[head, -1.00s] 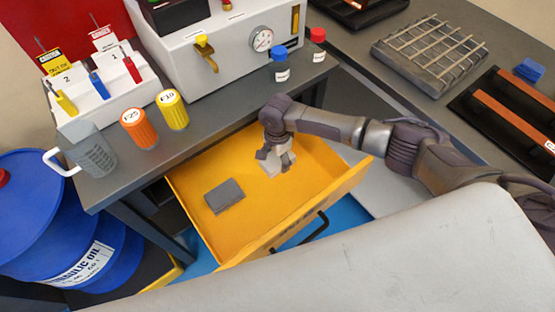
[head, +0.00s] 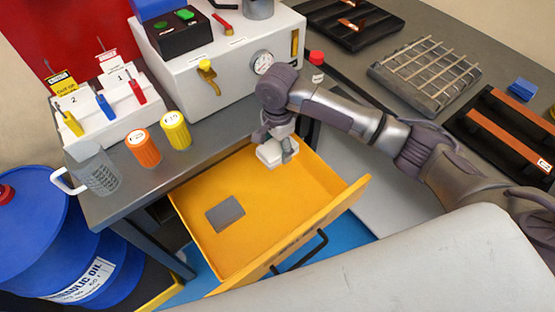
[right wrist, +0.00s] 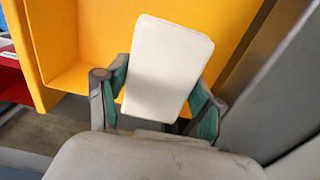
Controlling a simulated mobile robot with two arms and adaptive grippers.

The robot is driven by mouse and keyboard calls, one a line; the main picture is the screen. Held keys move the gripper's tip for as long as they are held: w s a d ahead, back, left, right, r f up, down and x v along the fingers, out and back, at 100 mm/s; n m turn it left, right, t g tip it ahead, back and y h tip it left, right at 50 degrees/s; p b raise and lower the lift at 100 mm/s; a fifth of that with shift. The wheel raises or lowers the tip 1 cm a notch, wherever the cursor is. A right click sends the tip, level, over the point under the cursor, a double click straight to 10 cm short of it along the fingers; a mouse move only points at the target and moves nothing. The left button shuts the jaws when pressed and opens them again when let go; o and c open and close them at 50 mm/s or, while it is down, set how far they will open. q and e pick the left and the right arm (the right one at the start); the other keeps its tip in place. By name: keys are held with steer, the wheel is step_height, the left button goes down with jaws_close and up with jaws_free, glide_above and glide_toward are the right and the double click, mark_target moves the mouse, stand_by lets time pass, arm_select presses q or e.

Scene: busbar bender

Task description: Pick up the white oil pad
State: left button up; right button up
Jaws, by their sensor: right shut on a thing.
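The white oil pad (head: 270,154) is held in my right gripper (head: 278,150), above the back part of the open yellow drawer (head: 265,215). In the right wrist view the white pad (right wrist: 166,65) stands between the two fingers of my right gripper (right wrist: 158,100), with one finger at each side. The pad appears clear of the drawer floor, though the exact height is hard to judge. A grey pad (head: 225,213) lies flat on the drawer floor at the left. My left gripper is not in view.
The bench (head: 120,195) edge is close behind the drawer. An orange container (head: 143,148), a yellow container (head: 175,131) and a clear mug (head: 95,170) stand on it. A white machine (head: 225,65) stands behind. A blue oil drum (head: 60,240) stands at left.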

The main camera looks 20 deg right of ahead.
mark_target(277, 146)
step_height(277, 146, up, 13)
steer(key=p, duration=0.1)
stand_by(0.3)
